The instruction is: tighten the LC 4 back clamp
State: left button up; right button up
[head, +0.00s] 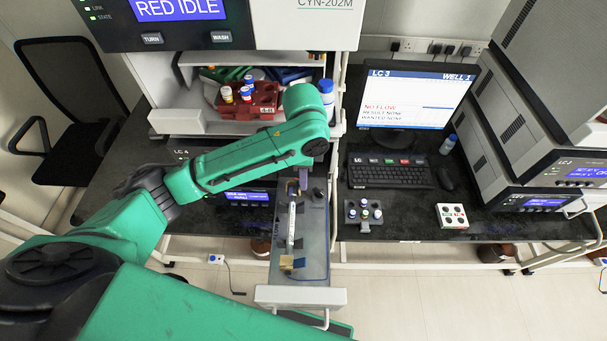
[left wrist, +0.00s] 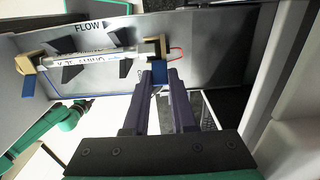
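The pulled-out grey drawer (head: 314,264) holds a pale column (head: 291,225) lying lengthwise. The near clamp (head: 292,262) is tan with a blue lever. In the left wrist view the column (left wrist: 95,60) lies between two tan clamps, a left one (left wrist: 25,64) and a right one (left wrist: 155,47). My left gripper (head: 305,182) is at the drawer's far end, by the back clamp. In the wrist view its two purple fingers (left wrist: 160,76) straddle the right clamp's blue lever; whether they press on it is unclear. The back clamp is mostly hidden in the head view. My right gripper is not visible.
A red rack (head: 262,103) with vials stands on the shelf behind my arm. Right of the drawer are a small vial block (head: 364,214), a keyboard (head: 388,171) and a monitor (head: 415,97) reading LC 3, WELL 1.

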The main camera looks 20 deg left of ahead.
pick_arm(q)
grip_shut()
